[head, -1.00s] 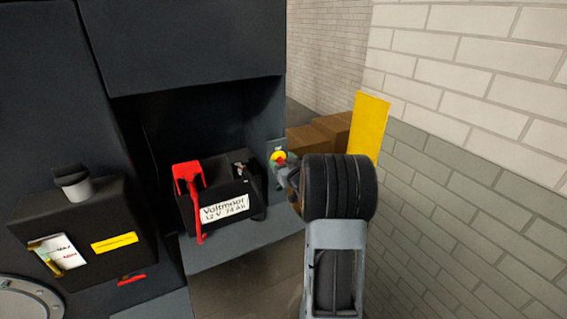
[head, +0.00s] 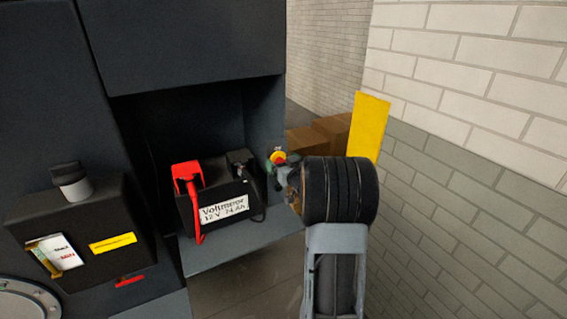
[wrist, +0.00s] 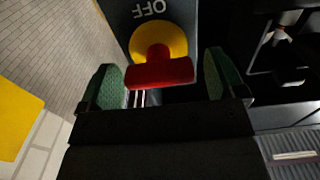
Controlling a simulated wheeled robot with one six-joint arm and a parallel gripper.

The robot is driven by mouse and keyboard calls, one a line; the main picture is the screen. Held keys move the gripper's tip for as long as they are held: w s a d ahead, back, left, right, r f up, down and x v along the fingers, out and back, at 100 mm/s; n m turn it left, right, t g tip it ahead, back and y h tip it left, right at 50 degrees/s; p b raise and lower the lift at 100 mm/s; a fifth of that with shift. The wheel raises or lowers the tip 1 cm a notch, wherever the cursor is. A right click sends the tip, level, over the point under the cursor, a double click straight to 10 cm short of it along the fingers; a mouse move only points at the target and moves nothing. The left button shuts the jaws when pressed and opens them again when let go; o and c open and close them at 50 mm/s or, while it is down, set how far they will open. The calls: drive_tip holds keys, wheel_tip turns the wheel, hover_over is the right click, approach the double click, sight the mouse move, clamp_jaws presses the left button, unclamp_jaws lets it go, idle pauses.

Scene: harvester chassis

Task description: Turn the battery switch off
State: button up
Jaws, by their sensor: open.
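The battery switch has a red handle (wrist: 160,73) on a round yellow base (wrist: 150,38), beneath an "OFF" label, in the wrist view. In the head view the switch (head: 278,157) is on the side panel right of the battery, small and partly hidden by my arm. My gripper (wrist: 165,82) is open, its two green fingers on either side of the red handle. The handle lies crosswise between the fingers, with a gap visible at the right; contact at the left cannot be told. In the head view my gripper's fingers are mostly hidden behind my wrist.
A black battery (head: 222,205) with a red terminal cover (head: 187,173) and cables sits in the recess left of the switch. Brown boxes (head: 320,133) and a brick wall (head: 470,120) are behind.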

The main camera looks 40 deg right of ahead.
drive_tip(key=shift+s, duration=0.1)
drive_tip(key=s+a+b, duration=0.1)
drive_tip(key=s+a, duration=0.1)
drive_tip(key=s, duration=1.1)
drive_tip(key=shift+s, duration=0.25)
